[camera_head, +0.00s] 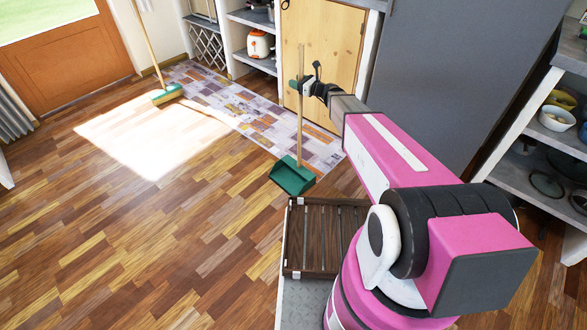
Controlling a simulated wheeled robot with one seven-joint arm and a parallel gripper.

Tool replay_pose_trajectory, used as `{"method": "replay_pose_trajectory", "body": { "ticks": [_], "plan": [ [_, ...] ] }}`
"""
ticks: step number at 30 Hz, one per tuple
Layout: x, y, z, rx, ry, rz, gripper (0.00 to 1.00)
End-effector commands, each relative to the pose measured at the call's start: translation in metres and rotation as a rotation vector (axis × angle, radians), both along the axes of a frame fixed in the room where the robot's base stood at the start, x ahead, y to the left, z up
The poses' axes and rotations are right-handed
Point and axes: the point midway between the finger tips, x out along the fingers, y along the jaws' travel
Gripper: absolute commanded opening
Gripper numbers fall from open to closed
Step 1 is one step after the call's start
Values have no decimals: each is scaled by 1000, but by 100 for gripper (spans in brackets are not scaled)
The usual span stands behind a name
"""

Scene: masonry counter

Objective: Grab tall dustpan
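The tall dustpan has a green pan (292,177) and a long, thin wooden handle (300,122) that stands nearly upright. A small green part shows on the handle near my gripper. My gripper (307,84) is at the upper part of the handle, in front of the wooden cabinet door, and overlaps or touches the handle in this view. The fingers are small and dark, and I cannot tell whether they are closed around the handle. I cannot tell whether the pan rests on the floor or hangs just above it.
A green broom (167,94) leans near the brown door (66,53) at left. A patterned rug (225,103) runs along the cabinets. A dark slatted tray (325,238) is in front of me. Shelves with bowls (556,117) stand at right. The wooden floor at left is clear.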

Motion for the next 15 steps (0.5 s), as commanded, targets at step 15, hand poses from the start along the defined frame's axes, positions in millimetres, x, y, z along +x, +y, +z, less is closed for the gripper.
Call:
{"method": "replay_pose_trajectory", "body": {
  "ticks": [15],
  "plan": [
    [0,0,1,1,0,1,0]
  ]
}}
